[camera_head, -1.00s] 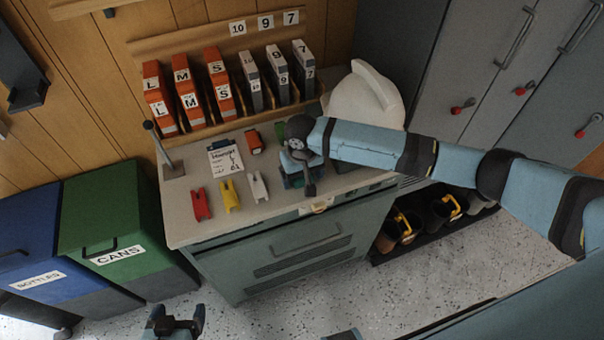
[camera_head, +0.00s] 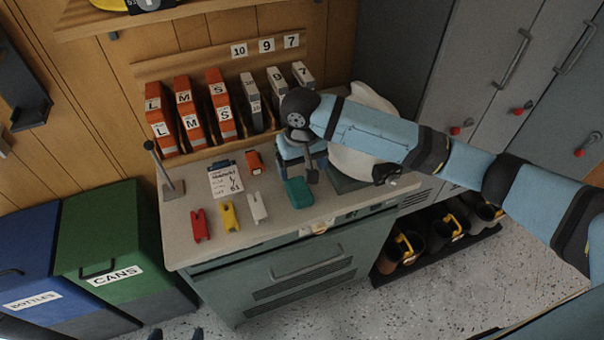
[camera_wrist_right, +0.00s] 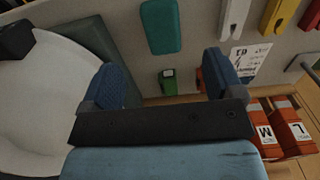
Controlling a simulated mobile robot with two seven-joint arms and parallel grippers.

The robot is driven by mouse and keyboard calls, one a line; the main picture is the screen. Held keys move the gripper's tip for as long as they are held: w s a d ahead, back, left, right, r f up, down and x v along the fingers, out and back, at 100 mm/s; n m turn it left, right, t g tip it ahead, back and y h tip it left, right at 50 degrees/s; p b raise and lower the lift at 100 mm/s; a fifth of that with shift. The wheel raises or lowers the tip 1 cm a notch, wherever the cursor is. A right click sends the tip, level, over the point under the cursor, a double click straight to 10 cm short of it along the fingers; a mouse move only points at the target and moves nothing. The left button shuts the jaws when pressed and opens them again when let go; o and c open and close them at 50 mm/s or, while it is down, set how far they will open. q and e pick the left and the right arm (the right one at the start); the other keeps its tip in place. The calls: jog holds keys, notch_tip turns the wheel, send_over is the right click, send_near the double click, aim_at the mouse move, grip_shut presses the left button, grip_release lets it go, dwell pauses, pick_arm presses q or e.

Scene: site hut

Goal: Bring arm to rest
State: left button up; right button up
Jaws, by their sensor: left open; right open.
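My right gripper (camera_head: 300,166) hangs over the worktop (camera_head: 250,222), its arm coming in from the right. In the right wrist view its blue finger pads stand wide apart with nothing between them (camera_wrist_right: 164,76). A teal block (camera_head: 298,193) lies on the worktop just in front of the gripper, apart from it in the wrist view (camera_wrist_right: 160,26). Only the tips of my left gripper (camera_head: 176,334) show at the bottom edge of the head view, spread apart. The rest of the left arm is out of view.
A white rounded object (camera_head: 358,160) is right of the gripper. Lockers (camera_head: 470,70) stand right; bins (camera_head: 110,240) left.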

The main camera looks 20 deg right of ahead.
dwell(0.5)
jog(key=s+a+f+n+t+y, duration=0.1)
jog(key=s+a+f+y, duration=0.15)
jog(key=s, duration=0.35)
jog(key=s+a+f+n+t+y, duration=0.1)
jog(key=s+a+f+n, duration=0.15)
jog(key=s, duration=0.35)
jog(key=s+d+m+t+h, duration=0.2)
jog(key=s+d+h, duration=0.1)
jog(key=s+d, duration=1.25)
jog(key=w+a+f+n+t+y+p, duration=0.1)
jog(key=w+a+f+t+y+p, duration=0.1)
jog(key=a+f+t, duration=0.5)
notch_tip(320, 180, down, 3)
jog(key=w+p, duration=0.1)
jog(key=w, duration=0.1)
jog(key=shift+w+a+y+p, duration=0.25)
jog(key=shift+w+y+p, duration=0.1)
jog(key=shift+w+p, duration=0.05)
jog(key=shift+r, duration=0.15)
